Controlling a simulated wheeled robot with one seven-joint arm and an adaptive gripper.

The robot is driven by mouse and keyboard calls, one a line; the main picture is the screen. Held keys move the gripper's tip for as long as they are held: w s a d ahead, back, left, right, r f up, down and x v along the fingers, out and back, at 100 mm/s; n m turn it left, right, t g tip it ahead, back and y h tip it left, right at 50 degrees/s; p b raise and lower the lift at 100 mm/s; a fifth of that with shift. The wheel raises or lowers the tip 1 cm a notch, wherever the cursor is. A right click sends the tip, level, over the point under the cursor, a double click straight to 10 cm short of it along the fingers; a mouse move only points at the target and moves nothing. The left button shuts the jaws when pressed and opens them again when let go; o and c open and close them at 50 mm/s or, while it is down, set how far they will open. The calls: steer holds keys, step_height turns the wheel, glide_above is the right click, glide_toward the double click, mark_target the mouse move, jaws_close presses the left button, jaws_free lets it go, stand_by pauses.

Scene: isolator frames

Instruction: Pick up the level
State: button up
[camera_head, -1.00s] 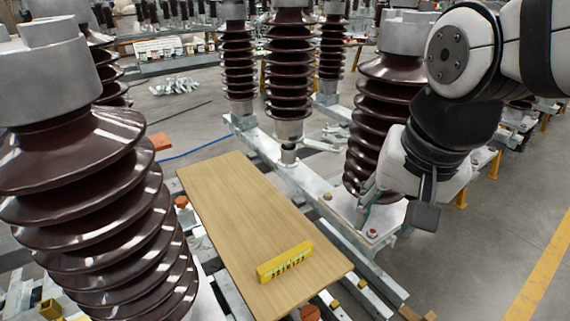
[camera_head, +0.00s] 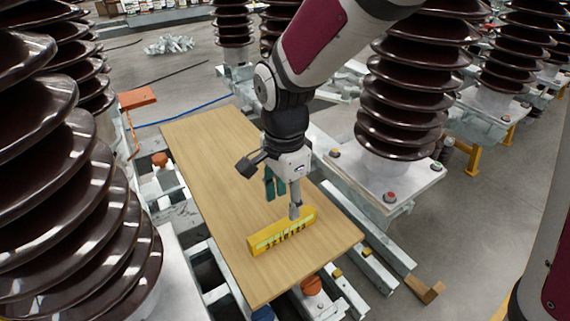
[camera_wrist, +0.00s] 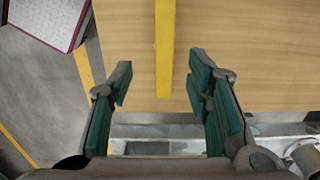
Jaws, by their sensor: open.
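The level is a yellow bar (camera_head: 283,236) with dark markings on its side, lying on the light wooden board (camera_head: 215,165) near the board's front end. My gripper (camera_head: 284,199) points down just above the level's far side and right end, open and empty. In the wrist view the level is a narrow yellow strip (camera_wrist: 165,45), running from the top edge to a point between the two green-padded fingers (camera_wrist: 160,68). It lies between them sideways, with a gap on each side. I cannot tell how far the fingertips are above it.
Tall brown ribbed insulators stand left (camera_head: 65,200) and right (camera_head: 405,100) of the board, close to my arm. Metal rails (camera_head: 375,262) and orange-capped bolts (camera_head: 311,285) lie around the board. Most of the board is bare.

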mark_target(283, 224)
step_height(283, 224, down, 4)
steer(key=shift+f+b, duration=0.25)
steer(key=shift+b, duration=0.15)
steer(key=shift+w+a+f+b, duration=0.1)
steer(key=shift+f+b, duration=0.3)
steer(key=shift+f, duration=0.95)
steer(key=shift+w+a+f+b, duration=0.1)
steer(key=shift+f+b, duration=0.25)
steer(key=shift+f, duration=0.95)
steer(key=shift+c, duration=0.2)
jaws_close()
